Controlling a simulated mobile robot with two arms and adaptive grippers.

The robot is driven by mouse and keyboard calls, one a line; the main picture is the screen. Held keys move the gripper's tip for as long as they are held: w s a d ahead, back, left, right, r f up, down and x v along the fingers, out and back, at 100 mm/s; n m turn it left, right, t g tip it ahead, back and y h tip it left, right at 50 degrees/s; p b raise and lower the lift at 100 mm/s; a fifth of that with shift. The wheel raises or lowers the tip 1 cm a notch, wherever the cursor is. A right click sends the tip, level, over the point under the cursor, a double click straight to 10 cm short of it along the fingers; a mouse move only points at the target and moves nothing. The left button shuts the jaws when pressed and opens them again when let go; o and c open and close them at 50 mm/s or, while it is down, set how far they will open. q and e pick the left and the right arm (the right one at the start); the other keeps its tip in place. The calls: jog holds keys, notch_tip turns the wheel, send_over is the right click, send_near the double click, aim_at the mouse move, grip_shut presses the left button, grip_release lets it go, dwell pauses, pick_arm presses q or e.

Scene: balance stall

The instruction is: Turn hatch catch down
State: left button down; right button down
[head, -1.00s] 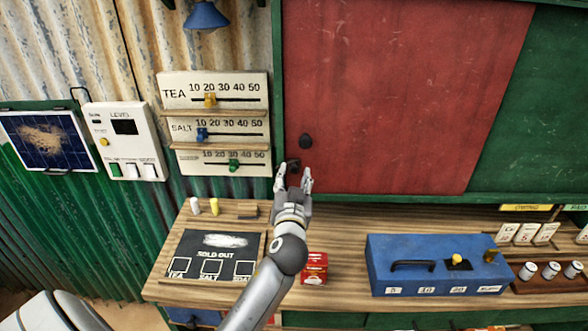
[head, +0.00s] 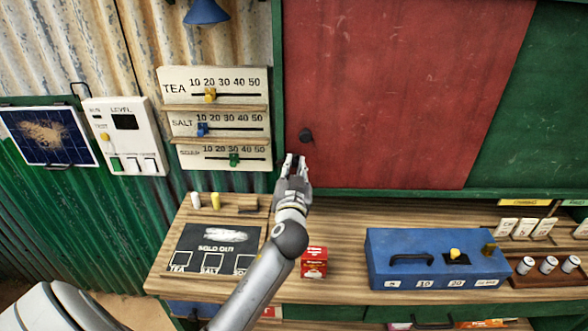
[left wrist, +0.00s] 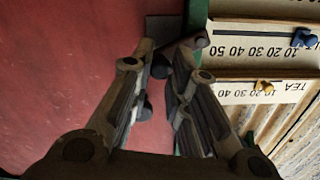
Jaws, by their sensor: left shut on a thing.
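The red hatch panel (head: 400,90) fills the upper middle of the head view, with a round dark knob (head: 306,136) near its lower left corner. My left gripper (head: 296,160) is at the panel's lower left edge, just below the knob, with its fingers close together. In the left wrist view the dark hatch catch (left wrist: 194,42) shows at the fingertips, by the green frame post. My left gripper is shut on it. In the head view the fingers hide the catch, so its angle is hard to tell. My right gripper is not in view.
Slider boards (head: 214,118) hang left of the hatch. Below is a wooden counter (head: 340,222) with a sold-out board (head: 212,250), a small red box (head: 314,262) and a blue case (head: 430,262). A white level panel (head: 124,136) is farther left.

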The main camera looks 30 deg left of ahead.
pick_arm(q)
jog(key=shift+w+d+f+m+b, duration=0.1)
jog(key=shift+f+m+b, duration=0.3)
jog(key=shift+m, duration=0.95)
jog(key=shift+d+f+m+b, duration=0.1)
jog(key=shift+f+m, duration=0.5)
jog(key=shift+m, duration=0.75)
jog(key=c, duration=1.3)
grip_release()
jog(key=v, duration=1.2)
